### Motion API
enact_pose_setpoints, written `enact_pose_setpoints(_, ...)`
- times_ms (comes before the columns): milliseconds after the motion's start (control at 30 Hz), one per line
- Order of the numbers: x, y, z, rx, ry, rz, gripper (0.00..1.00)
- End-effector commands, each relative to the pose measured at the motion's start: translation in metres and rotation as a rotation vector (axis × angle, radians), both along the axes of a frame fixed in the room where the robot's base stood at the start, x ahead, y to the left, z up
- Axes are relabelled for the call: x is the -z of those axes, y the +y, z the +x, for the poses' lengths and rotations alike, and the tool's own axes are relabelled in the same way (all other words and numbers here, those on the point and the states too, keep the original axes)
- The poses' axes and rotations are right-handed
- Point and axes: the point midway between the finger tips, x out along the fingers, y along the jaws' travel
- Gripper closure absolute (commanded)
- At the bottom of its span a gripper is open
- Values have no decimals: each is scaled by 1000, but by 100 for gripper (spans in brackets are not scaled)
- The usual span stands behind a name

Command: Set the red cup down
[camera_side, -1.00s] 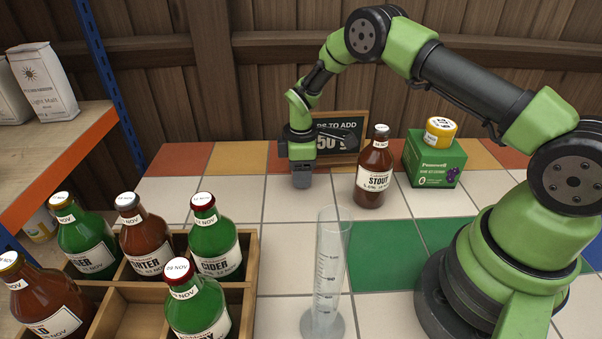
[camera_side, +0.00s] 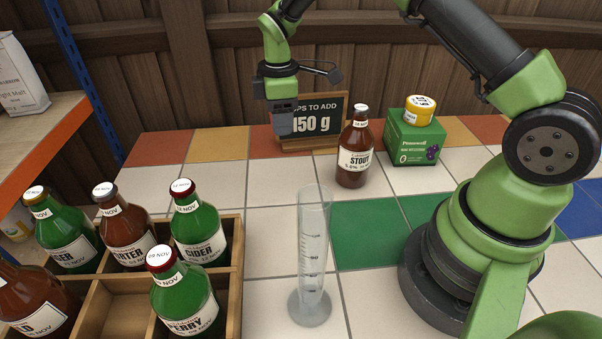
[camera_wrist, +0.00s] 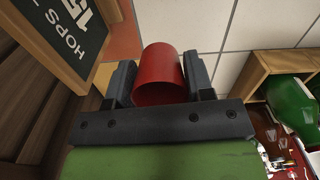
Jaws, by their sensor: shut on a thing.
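The red cup (camera_wrist: 161,76) is between the two fingers of my gripper (camera_wrist: 160,80) in the wrist view, with a finger against each side. My gripper is shut on it. In the side view my gripper (camera_side: 283,122) hangs above the far tiles, in front of the left part of the chalkboard sign, apart from the tiles. I cannot make out the cup in the side view.
The sign (camera_side: 322,122) and the stout bottle (camera_side: 354,160) stand close to the right. A green box (camera_side: 412,150) carries a yellow-lidded jar (camera_side: 420,112). A clear measuring cylinder (camera_side: 313,255) and a wooden crate (camera_side: 236,285) of bottles are nearer. White tiles between are clear.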

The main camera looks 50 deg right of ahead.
Motion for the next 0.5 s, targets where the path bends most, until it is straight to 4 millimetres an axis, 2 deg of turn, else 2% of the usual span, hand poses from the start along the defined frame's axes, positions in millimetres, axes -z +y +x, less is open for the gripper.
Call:
enact_pose_setpoints(167,-2,26,-30,-163,7,0,74)
enact_pose_setpoints(333,-2,53,-75,-374,4,-1,74)
enact_pose_setpoints(500,-4,70,-120,-550,2,0,74)
